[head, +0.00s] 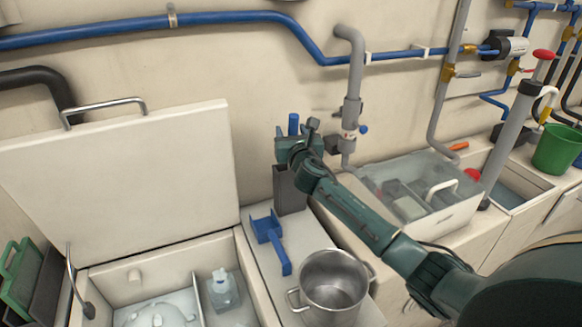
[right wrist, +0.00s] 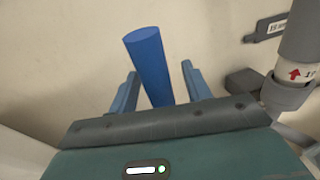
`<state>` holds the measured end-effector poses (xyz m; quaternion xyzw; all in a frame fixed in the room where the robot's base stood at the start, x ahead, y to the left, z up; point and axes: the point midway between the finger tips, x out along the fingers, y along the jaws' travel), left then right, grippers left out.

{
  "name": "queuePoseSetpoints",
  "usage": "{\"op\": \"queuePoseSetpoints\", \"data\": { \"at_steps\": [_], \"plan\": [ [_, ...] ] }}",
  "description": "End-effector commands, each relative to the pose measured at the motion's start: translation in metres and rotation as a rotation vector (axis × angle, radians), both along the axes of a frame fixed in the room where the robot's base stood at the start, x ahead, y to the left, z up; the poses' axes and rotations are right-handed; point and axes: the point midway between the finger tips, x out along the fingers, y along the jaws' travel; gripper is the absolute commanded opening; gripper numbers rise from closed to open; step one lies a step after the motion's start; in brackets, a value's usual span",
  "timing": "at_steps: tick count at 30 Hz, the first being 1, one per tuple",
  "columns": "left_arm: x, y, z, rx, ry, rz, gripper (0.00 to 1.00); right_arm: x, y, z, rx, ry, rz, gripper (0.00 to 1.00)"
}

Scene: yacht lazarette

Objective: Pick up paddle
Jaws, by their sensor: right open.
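A blue round handle (head: 293,124) stands up from behind my right gripper, above a dark grey upright holder (head: 288,192) by the wall; it may be the paddle's handle. In the right wrist view the blue handle (right wrist: 150,68) stands between the two blue fingers of my right gripper (right wrist: 161,88), with gaps on both sides. The right gripper (head: 292,135) is open and around the handle, not shut on it. The handle's lower end is hidden by the gripper. My left gripper is not in view.
A blue scoop (head: 268,230) lies on the counter, with a steel pot (head: 333,283) in front. A clear-lidded bin (head: 418,190) stands right. An open locker with a raised white lid (head: 120,180) is left. Grey pipe (head: 352,85) runs close right of the gripper.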

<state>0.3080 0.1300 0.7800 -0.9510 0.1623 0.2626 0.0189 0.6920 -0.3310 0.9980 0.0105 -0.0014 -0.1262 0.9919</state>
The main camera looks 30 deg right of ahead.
Motion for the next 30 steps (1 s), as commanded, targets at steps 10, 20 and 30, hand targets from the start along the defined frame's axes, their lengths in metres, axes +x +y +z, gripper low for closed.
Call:
{"op": "queuePoseSetpoints", "data": {
  "at_steps": [10,20,30],
  "plan": [
    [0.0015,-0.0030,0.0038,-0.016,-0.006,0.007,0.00,0.0077,-0.0016,-0.0003,0.000,0.001,0.001,0.49],
    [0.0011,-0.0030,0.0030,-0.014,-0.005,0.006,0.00,0.0074,-0.0017,-0.0003,0.000,0.001,0.000,0.22],
    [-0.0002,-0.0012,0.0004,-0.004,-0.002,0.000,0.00,0.0074,-0.0017,0.0003,0.000,0.000,0.001,0.00]
  ]
}}
